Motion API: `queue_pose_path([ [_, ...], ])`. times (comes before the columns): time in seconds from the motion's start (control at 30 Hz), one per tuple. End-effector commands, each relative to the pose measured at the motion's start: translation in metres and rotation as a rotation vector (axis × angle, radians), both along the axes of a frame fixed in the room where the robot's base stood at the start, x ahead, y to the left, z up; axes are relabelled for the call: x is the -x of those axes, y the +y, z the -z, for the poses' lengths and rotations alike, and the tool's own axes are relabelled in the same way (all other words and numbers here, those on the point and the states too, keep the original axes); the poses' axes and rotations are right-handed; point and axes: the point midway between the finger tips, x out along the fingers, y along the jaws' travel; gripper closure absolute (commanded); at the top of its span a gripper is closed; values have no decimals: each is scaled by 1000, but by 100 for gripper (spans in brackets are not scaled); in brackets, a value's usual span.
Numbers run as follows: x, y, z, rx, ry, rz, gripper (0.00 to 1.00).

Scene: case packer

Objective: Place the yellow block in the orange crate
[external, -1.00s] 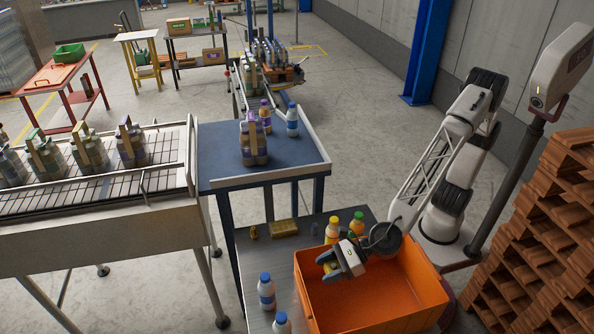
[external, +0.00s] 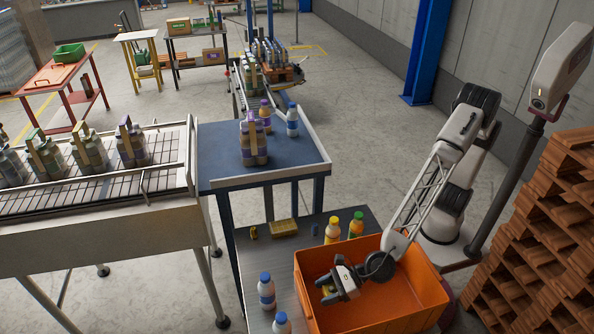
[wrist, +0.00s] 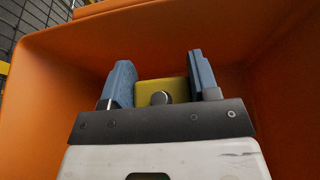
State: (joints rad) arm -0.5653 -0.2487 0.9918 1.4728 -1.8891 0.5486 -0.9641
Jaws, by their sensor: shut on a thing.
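The orange crate (external: 420,284) stands at the front right end of the grey table. My gripper (external: 330,290) is inside the crate opening, near its left side. It is shut on the yellow block (external: 329,289), which is mostly hidden by the fingers in the external view. In the wrist view the yellow block (wrist: 162,90) sits between the two blue-grey fingers (wrist: 160,82), with the orange crate walls (wrist: 50,100) around them. I cannot tell whether the block touches the crate floor.
A yellow-capped bottle (external: 332,230) and a green-capped bottle (external: 356,226) stand behind the crate. Blue-capped bottles (external: 266,291) stand to its left. A brownish-yellow box (external: 284,228) lies farther back on the table. A camera post (external: 505,160) stands at the right.

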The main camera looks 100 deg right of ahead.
Motion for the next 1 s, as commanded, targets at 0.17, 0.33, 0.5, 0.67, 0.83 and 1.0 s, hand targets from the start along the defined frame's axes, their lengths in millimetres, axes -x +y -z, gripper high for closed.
queue_pose_path([
  [0.17, 0, 0, 2, 0, 0, 0, 70],
  [0.33, 0, 0, 2, 0, 0, 0, 70],
  [0.5, 0, 0, 10, 1, 1, 0, 70],
  [0.67, 0, 0, 29, 1, 1, 0, 70],
  [0.83, 0, 0, 50, 0, 1, 0, 70],
  [1.0, 0, 0, 60, 1, -1, 0, 70],
])
